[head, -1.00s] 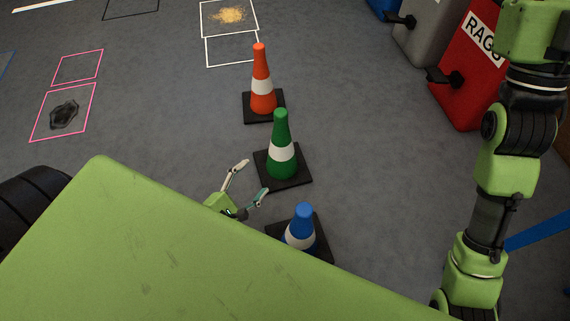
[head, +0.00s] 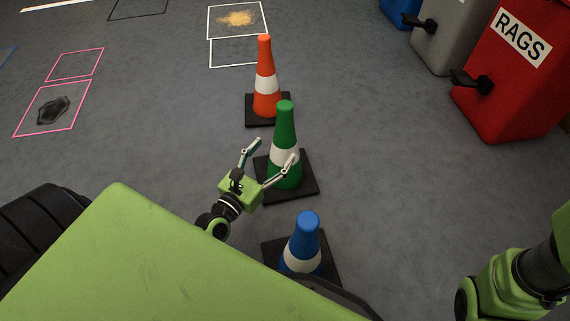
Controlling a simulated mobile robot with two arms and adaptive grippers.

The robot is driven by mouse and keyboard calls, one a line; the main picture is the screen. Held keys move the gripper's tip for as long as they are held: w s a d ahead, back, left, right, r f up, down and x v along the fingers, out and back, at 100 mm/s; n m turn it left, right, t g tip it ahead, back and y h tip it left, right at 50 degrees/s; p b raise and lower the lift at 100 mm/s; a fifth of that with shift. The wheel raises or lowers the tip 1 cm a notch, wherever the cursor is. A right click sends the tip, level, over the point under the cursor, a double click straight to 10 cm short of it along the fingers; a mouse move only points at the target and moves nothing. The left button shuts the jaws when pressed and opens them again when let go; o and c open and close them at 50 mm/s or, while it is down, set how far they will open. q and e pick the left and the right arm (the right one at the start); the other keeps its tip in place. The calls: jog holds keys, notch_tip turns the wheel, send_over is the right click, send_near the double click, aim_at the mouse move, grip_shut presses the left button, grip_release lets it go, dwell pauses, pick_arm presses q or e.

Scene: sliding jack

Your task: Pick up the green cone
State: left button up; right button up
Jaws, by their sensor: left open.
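The green cone (head: 285,120) with a white band stands upright on a square black base, in the middle of the head view. My left gripper (head: 273,149) is open, its two fingers pointing up toward the cone. The right finger overlaps the cone's lower part in the picture; the left finger lies to the left of it. I cannot tell whether either finger touches the cone. Part of my right arm shows at the lower right edge, but its gripper is out of view.
An orange cone (head: 265,75) stands behind the green one, and a blue cone (head: 304,238) stands in front, partly hidden by my body. A red RAGS bin (head: 505,95) and a grey bin (head: 447,40) are at upper right. Floor at left is open, with pink outlines around a dark stain (head: 53,110).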

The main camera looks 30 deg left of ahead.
aim_at(279, 147)
pick_arm(q)
jog(key=shift+w, duration=0.75)
jog(key=w+b, duration=0.1)
jog(key=w, duration=0.2)
jog(key=w+b, duration=0.1)
jog(key=shift+w+d+f+b, duration=0.15)
jog(key=shift+d+f+b, duration=0.05)
jog(key=shift+d+b, duration=0.1)
jog(key=shift+w, duration=0.45)
jog(key=shift+r, duration=0.1)
jog(key=c, duration=1.8)
jog(key=shift+r, duration=0.1)
grip_shut()
